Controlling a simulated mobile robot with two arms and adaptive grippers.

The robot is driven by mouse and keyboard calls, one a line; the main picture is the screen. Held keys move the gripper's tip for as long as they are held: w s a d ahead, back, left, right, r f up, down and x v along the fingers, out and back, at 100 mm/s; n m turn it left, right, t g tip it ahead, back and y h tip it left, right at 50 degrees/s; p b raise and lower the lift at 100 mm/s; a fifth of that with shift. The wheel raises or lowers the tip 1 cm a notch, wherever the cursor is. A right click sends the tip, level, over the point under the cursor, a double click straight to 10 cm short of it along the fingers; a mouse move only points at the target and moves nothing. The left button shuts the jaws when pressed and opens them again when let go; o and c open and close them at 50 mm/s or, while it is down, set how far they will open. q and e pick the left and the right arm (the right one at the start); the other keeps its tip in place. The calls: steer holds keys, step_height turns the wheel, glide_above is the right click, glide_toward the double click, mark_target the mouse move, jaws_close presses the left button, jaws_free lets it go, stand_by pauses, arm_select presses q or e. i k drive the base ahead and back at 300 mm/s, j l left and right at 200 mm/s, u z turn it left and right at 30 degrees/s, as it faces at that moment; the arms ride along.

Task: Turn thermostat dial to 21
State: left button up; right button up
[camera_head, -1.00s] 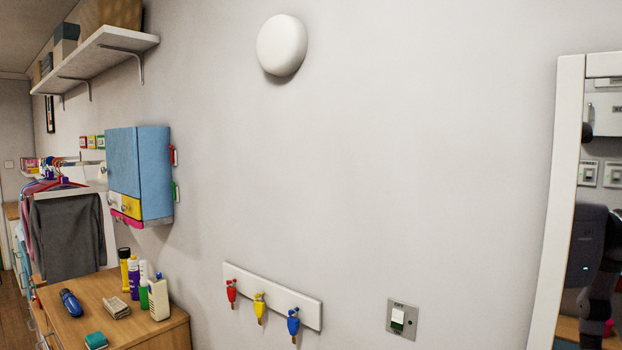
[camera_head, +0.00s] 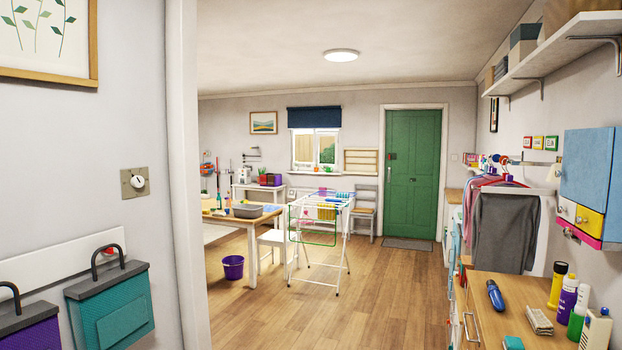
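Neither of my grippers is in view.
A teal bag (camera_head: 112,310) and a purple bag (camera_head: 30,323) hang below the knob. Open wood floor (camera_head: 385,290) leads to a green door (camera_head: 411,172). A drying rack (camera_head: 322,240) and a table (camera_head: 238,222) stand mid-room. A wooden counter (camera_head: 530,290) is at right.

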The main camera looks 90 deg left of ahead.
mark_target(137, 181)
steer(key=u, duration=3.75)
